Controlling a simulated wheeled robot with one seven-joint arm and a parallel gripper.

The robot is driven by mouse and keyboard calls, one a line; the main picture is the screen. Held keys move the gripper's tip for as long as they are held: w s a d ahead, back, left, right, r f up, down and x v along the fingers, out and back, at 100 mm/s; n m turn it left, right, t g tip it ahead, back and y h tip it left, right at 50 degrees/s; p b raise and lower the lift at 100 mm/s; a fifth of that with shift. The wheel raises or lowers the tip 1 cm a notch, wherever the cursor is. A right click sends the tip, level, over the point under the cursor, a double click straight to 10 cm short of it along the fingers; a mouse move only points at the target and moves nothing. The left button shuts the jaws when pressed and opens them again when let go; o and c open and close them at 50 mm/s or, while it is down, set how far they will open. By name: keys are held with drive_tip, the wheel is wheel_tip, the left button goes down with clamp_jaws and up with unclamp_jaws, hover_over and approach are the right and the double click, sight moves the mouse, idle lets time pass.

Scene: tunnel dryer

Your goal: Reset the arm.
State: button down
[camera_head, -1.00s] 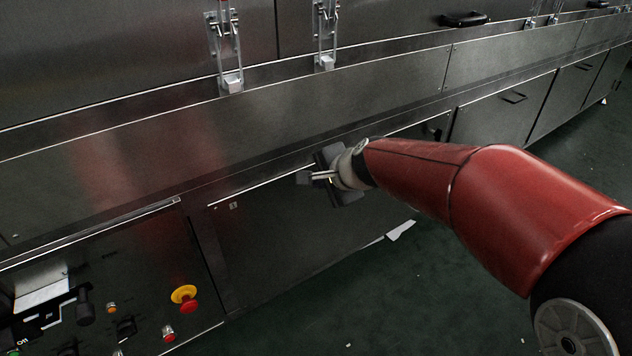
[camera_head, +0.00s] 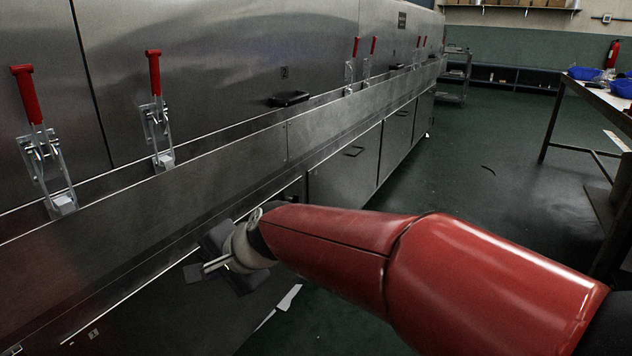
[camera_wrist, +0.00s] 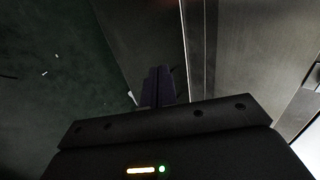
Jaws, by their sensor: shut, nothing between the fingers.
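My gripper (camera_head: 196,272) is at the end of my red arm, in front of the lower steel panels of the dryer (camera_head: 240,158) in the head view. It points left along the machine. Its fingers are together with nothing between them. In the wrist view the shut fingers (camera_wrist: 158,86) stand upright at the centre. The dryer's steel side (camera_wrist: 240,50) is to their right and the dark green floor (camera_wrist: 45,90) to their left. I cannot tell the exact gap between my gripper and the panels.
Red-handled latches (camera_head: 155,110) line the dryer's ledge. A dark door handle (camera_head: 289,98) sticks out above it. A table with blue bowls (camera_head: 586,73) stands at the right. Open green floor (camera_head: 480,170) lies between.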

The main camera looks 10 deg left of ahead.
drive_tip(key=s+d+r+n+t+h+p, duration=0.1)
drive_tip(key=d+r+h+p, duration=0.15)
drive_tip(key=d, duration=0.95)
drive_tip(key=s+d+r+n+t+h+p, duration=0.1)
drive_tip(key=d+r+p, duration=0.15)
drive_tip(key=d, duration=1.05)
drive_tip(key=s+d+n+h+p, duration=0.1)
drive_tip(key=s+d+h, duration=0.1)
drive_tip(key=s+d, duration=0.3)
drive_tip(key=s+d+n+h+p, duration=0.1)
drive_tip(key=s+d, duration=0.4)
drive_tip(key=d, duration=0.6)
drive_tip(key=shift+d+f+h+p, duration=0.35)
drive_tip(key=shift+d+h+p, duration=0.1)
drive_tip(key=shift+h, duration=0.7)
drive_tip(key=shift+a, duration=0.1)
